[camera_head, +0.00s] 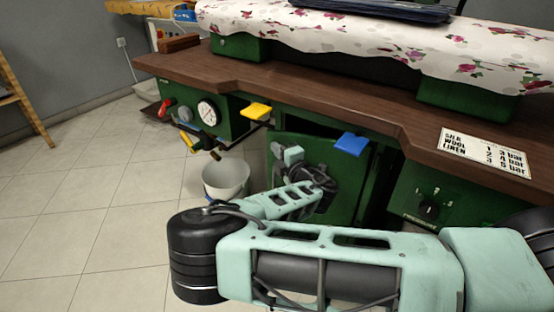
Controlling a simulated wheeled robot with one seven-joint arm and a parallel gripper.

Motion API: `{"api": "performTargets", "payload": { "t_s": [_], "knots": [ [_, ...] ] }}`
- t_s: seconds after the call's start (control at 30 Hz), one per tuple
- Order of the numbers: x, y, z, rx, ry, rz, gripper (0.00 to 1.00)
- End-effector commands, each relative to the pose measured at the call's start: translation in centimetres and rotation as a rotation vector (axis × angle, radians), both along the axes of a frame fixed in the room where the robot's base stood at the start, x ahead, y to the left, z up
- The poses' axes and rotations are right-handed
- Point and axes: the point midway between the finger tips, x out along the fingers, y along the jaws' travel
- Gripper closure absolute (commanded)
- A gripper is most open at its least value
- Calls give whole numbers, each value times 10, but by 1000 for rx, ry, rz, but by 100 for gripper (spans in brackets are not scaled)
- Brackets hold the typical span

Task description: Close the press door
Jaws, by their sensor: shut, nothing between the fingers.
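The press door (348,199) is a dark green panel under the brown worktop, at the middle of the head view. A dark gap shows along its right side and above it, so it looks ajar; how far is hard to tell. My arm covers its lower part. My gripper (322,181) is small and dark in front of the door, partly hidden by my wrist. It is shut and holds nothing. I cannot tell whether it touches the door.
The press's brown worktop (330,98) overhangs the door. A white bucket (226,178) stands on the floor left of my forearm. The tiled floor (85,205) at left is clear.

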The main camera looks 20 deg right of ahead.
Motion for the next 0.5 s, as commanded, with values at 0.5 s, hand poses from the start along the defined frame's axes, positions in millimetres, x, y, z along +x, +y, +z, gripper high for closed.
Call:
{"api": "performTargets", "payload": {
  "t_s": [0.5],
  "knots": [
    [8,-5,0,3,-1,-15,100]
  ]
}}
